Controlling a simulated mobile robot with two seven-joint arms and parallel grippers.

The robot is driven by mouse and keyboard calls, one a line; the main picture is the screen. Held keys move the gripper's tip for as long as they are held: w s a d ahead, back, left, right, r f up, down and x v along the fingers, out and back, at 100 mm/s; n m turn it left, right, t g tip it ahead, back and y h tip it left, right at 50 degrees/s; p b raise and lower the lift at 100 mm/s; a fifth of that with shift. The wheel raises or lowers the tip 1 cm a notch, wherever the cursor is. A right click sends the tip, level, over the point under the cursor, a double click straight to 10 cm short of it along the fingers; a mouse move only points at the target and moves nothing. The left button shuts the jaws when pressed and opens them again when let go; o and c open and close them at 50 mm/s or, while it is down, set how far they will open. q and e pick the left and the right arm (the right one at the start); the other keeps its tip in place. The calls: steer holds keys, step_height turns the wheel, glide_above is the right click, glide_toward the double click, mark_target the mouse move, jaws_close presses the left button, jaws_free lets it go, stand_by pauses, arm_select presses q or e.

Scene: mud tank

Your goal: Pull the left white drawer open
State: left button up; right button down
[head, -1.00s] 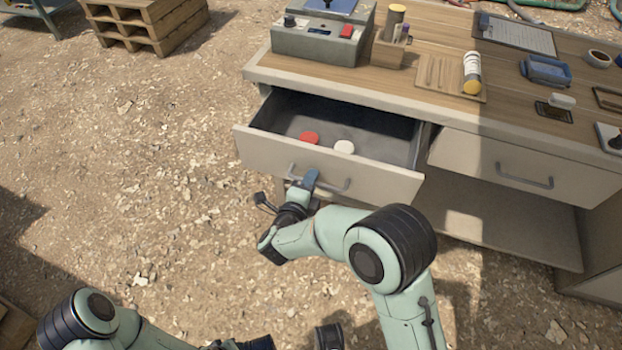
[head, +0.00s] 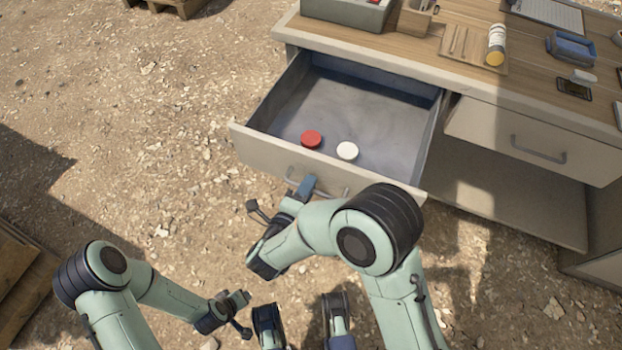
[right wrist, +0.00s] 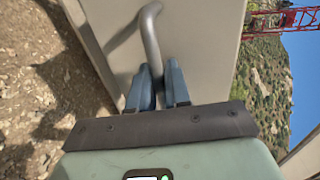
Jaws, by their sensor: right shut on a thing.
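The left white drawer (head: 260,147) is pulled well out of the desk in the head view. A red disc (head: 311,139) and a white disc (head: 347,151) lie inside, near its front. My right gripper (head: 307,184) is at the drawer's front, shut on its grey bar handle (head: 332,190). In the right wrist view, the handle (right wrist: 150,35) runs down between the two blue-grey fingers (right wrist: 158,85). My left gripper (head: 236,300) hangs low at the bottom of the head view, away from the desk; its finger gap is not clear.
The desk top (head: 400,52) holds a yellow-capped bottle (head: 496,45), a blue tray (head: 572,48) and other items. A pallet (head: 20,265) lies at the left edge. Bare ground in front is open.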

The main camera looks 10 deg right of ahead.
stand_by(0.3)
steer(key=c, duration=1.3)
jaws_free()
steer(key=shift+c, duration=0.2)
arm_select(q)
steer(key=s, duration=0.1)
steer(key=s+d+r+p, duration=0.1)
steer(key=s+r+p, duration=0.1)
steer(key=shift+d+r+g+h, duration=0.1)
steer(key=shift+d+g+h, duration=0.2)
steer(key=shift+g, duration=0.1)
arm_select(e)
steer(key=v, duration=1.3)
steer(key=shift+s+a, duration=0.2)
steer(key=shift+s, duration=0.05)
